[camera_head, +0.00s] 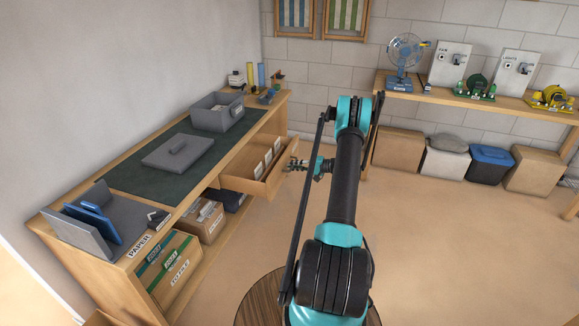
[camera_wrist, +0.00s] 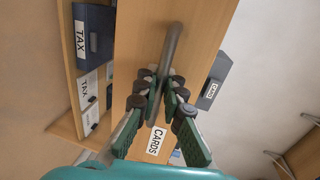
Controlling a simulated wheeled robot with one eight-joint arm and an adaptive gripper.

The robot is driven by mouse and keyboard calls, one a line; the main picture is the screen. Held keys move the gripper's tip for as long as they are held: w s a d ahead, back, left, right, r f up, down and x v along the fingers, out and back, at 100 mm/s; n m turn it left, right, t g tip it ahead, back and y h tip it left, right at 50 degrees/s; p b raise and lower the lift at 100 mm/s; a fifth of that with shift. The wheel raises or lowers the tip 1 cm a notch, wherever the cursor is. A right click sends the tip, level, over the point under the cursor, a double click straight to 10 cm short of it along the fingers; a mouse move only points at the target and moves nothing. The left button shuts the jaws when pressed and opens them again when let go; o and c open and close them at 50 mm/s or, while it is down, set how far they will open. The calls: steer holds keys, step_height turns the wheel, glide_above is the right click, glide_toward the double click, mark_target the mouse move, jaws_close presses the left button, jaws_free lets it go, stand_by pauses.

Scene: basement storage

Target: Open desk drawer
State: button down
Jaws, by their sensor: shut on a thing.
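The wooden desk drawer (camera_head: 272,181) stands pulled out from the desk (camera_head: 226,145), with several white-labelled dividers inside it. My gripper (camera_head: 295,163) is at the drawer front. In the wrist view my gripper (camera_wrist: 159,82) is shut on the bar handle, with a finger on each side; the fingers hide part of the bar.
A grey box (camera_head: 217,112) and a flat grey lid (camera_head: 178,151) lie on the desk's dark mat. The floor right of the drawer is mostly clear.

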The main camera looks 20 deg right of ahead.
steer(key=shift+d, duration=0.1)
steer(key=c, duration=1.9)
jaws_free()
steer(key=v, duration=1.2)
